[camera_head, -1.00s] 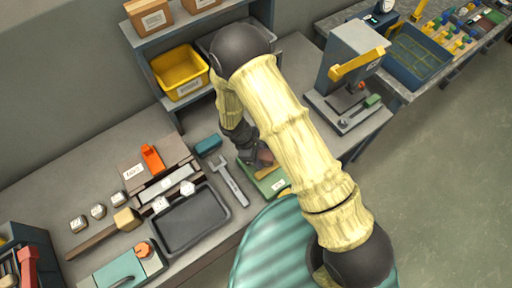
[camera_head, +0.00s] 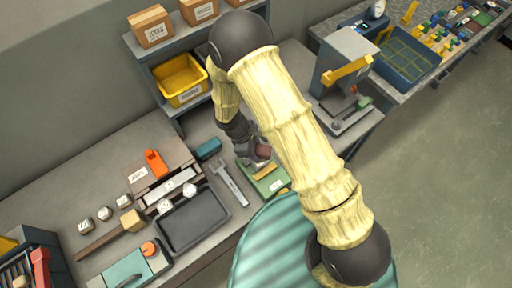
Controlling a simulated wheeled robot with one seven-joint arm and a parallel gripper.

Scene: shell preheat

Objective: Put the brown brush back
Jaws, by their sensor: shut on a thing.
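My gripper (camera_head: 258,150) is at the green tray (camera_head: 275,186) near the table's front edge, partly hidden by my own arm. It is shut on a small dark brown thing (camera_head: 264,152), which looks like the brown brush. A tan piece (camera_head: 265,171) shows just below it, over the tray. I cannot tell whether the tan piece is part of the brush or whether the brush touches the tray. The tray carries a white label at its front right.
A grey wrench-like tool (camera_head: 229,182) and a teal block (camera_head: 208,149) lie left of the tray. A black tray (camera_head: 190,232), a mallet (camera_head: 132,220) and a shelf with a yellow bin (camera_head: 181,80) are further left. A press-like machine (camera_head: 345,70) stands right.

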